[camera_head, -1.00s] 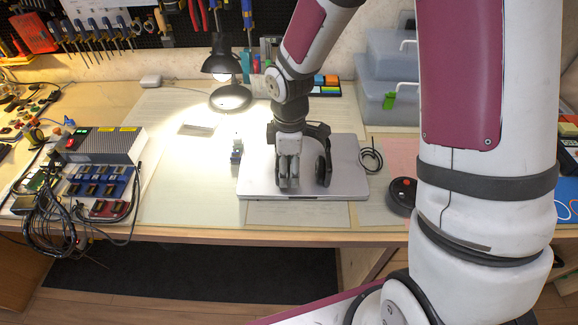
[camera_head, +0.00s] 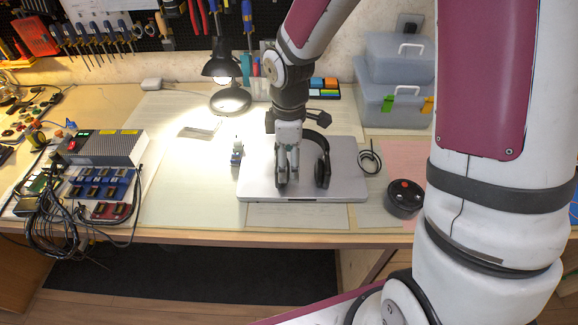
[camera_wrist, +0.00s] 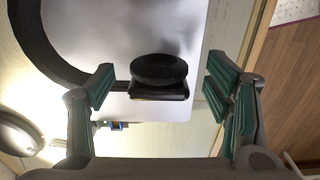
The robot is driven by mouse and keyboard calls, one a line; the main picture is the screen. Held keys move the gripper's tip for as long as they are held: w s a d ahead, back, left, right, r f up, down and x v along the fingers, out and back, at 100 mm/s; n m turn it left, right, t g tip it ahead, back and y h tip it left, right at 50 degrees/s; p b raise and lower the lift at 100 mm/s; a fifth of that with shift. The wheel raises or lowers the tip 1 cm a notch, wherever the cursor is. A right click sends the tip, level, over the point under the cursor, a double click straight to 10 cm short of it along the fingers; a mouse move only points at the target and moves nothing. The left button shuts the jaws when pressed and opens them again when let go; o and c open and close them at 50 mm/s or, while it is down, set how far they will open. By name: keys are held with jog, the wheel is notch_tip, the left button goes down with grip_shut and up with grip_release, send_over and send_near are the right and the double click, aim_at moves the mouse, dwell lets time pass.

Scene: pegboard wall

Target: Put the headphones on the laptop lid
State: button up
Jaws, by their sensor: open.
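The closed silver laptop (camera_head: 255,185) lies flat on the workbench, its lid facing up. The black headphones (camera_head: 324,160) are on the lid, with the band arching behind my gripper and an ear cup on its right side. In the wrist view an ear cup (camera_wrist: 159,70) sits between and beyond the fingertips, and the band (camera_wrist: 42,45) curves off to the upper left. My gripper (camera_head: 288,180) is over the lid, pointing down. In the wrist view my gripper (camera_wrist: 160,95) is open, with a gap on both sides of the ear cup.
A lit black desk lamp (camera_head: 230,98) stands behind left. A round black device with a red button (camera_head: 404,197) and a coiled black cable (camera_head: 370,160) lie right of the laptop. Grey boxes (camera_head: 395,105) stand at the back right.

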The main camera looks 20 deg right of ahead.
notch_tip(320, 180, up, 8)
jog(key=shift+p, duration=0.65)
jog(key=s+d+r+m+t+h, duration=0.1)
jog(key=s+d+r+m, duration=0.3)
jog(key=s+r+m, duration=0.65)
jog(key=s+d+r+m+t+y, duration=0.1)
jog(key=s+r+m, duration=0.2)
jog(key=s, duration=1.1)
jog(key=shift+s+m+t, duration=0.15)
jog(key=shift+m+t, duration=0.15)
jog(key=shift+m, duration=0.25)
jog(key=shift+r, duration=0.2)
notch_tip(320, 180, up, 7)
jog(key=t+p, duration=0.1)
jog(key=p, duration=0.4)
jog(key=shift+t+p, duration=0.3)
jog(key=shift+p, duration=0.1)
